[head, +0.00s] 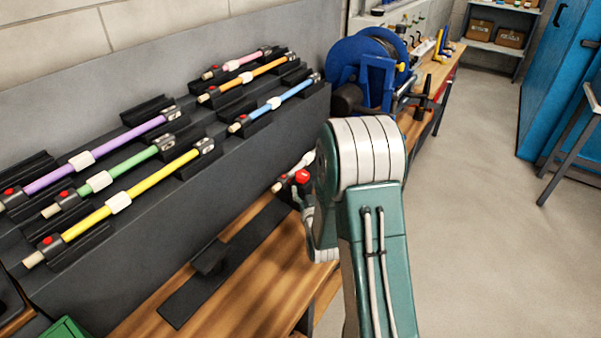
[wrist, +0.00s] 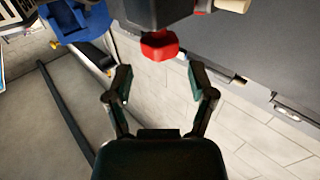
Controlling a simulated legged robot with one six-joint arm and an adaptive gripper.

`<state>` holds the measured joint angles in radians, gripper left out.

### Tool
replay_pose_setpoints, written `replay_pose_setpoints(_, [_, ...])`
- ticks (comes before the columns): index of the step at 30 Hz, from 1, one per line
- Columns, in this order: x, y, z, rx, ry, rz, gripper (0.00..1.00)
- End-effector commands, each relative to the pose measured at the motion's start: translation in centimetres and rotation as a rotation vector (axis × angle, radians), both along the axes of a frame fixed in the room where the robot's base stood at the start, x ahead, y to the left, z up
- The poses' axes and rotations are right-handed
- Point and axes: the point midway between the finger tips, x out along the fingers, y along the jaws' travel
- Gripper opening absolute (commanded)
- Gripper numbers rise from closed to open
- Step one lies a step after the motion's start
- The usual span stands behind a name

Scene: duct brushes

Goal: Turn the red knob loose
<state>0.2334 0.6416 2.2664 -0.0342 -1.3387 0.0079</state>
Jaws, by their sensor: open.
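The red knob (wrist: 159,45) shows in the wrist view at the top middle, on the underside of a dark block as the picture lies. My gripper (wrist: 162,80) is open, with its two fingers spread below the knob in the picture. The knob lies just beyond the fingertips, roughly centred between them, and nothing is held. In the head view the red knob (head: 302,176) shows beside my arm, near a pale rod end. My arm hides most of the gripper and the area around the knob there.
Several coloured rods, such as the yellow one (head: 130,203), rest in dark holders on the grey stepped rack (head: 150,245). A long black plate (head: 225,265) lies on the wooden bench (head: 265,300). A blue reel (head: 365,75) stands behind my arm.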

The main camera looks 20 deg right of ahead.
Motion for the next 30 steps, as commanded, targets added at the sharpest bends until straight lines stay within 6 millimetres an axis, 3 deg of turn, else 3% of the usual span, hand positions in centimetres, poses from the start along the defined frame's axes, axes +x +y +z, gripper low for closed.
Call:
replay_pose_setpoints(6, [4.1, -0.8, 0.0, 0.0, -0.002, 0.0, 0.71])
replay_pose_setpoints(12, [6.7, -1.4, 0.0, 0.0, 0.0, 0.0, 0.71])
replay_pose_setpoints(24, [7.6, -1.5, 0.0, 0.0, 0.001, 0.0, 0.71])
replay_pose_setpoints(28, [7.6, -1.5, 0.0, 0.0, 0.001, 0.0, 0.13])
replay_pose_setpoints(30, [7.6, -1.5, 0.0, 0.0, 0.001, 0.0, 0.08])
